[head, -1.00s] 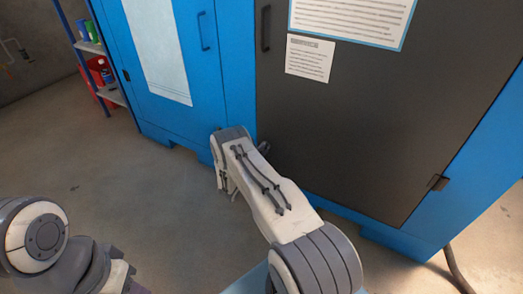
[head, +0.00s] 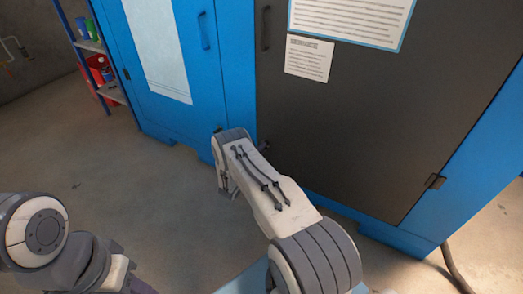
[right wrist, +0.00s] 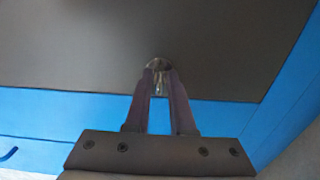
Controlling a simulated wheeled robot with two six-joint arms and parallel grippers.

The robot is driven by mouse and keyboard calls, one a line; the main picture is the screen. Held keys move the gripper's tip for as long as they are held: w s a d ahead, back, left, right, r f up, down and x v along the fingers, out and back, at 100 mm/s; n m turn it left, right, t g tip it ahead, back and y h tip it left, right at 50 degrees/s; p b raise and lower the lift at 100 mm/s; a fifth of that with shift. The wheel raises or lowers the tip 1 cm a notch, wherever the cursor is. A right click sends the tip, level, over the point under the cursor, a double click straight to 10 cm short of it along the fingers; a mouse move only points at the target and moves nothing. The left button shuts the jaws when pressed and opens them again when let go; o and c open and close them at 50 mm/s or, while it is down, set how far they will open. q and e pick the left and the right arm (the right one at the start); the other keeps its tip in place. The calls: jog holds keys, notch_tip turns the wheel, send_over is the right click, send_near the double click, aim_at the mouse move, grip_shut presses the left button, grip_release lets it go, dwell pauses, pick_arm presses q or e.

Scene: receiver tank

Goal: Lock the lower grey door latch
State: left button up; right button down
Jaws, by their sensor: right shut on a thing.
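The grey door (head: 380,120) is closed flat in the blue cabinet's front. In the right wrist view its dark panel (right wrist: 90,45) fills the top, with its lower edge above a blue strip. My right gripper (right wrist: 159,78) is shut on the small grey lower latch (right wrist: 159,64), close to that edge. The fingertips cover part of the latch, so its exact turn is hard to tell. In the head view my right arm reaches to the door's lower left corner and hides most of the gripper.
A blue door with a handle (head: 204,30) and a white sheet (head: 157,45) is left of the grey door. The grey door has its own dark handle (head: 266,27) and a hinge (head: 434,181). A shelf (head: 90,45) stands far left. The floor (head: 130,180) is clear.

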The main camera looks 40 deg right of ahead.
dwell(0.3)
jog(key=c, duration=0.9)
grip_release()
jog(key=shift+c, duration=0.2)
jog(key=p+v, duration=0.3)
jog(key=v, duration=0.7)
jog(key=shift+s+a, duration=0.15)
jog(key=shift+a, duration=0.05)
